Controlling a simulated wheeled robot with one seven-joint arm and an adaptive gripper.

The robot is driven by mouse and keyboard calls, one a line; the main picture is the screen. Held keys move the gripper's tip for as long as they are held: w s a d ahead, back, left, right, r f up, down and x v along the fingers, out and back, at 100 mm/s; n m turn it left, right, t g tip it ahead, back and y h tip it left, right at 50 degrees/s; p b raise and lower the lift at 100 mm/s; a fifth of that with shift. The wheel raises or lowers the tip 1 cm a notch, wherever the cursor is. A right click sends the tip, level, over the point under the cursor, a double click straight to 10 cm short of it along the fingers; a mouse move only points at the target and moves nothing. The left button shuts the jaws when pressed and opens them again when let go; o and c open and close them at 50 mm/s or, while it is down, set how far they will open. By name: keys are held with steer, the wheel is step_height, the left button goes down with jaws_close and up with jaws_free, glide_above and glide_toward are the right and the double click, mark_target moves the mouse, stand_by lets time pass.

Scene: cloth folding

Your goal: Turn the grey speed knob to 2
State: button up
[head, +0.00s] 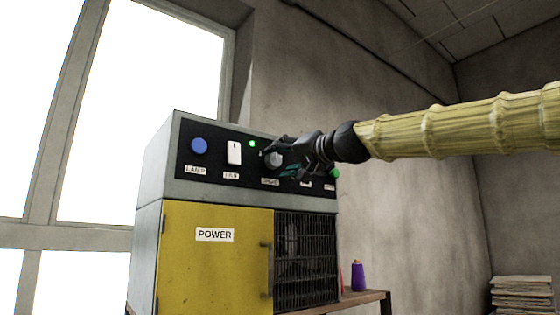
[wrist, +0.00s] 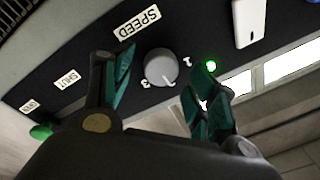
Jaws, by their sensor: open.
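The grey speed knob (head: 272,161) sits on the black control panel, above a small label and partly covered by my gripper (head: 288,156) in the head view. In the wrist view the knob (wrist: 160,66) shows between the two teal fingers of my gripper (wrist: 163,82). The fingers are spread, with a gap to the knob on both sides. The SPEED label (wrist: 137,24) is beside it. A 1 and a 3 are readable at the knob's edge. A white mark shows between them, but I cannot tell whether it is the pointer or a digit.
The panel also holds a blue lamp knob (head: 200,146), a white switch (head: 234,153), a lit green light (head: 252,143) and a green button (head: 335,173). Below are a yellow POWER door (head: 215,265) and a dark grille (head: 306,262).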

steer(key=v, duration=0.6)
stand_by(0.6)
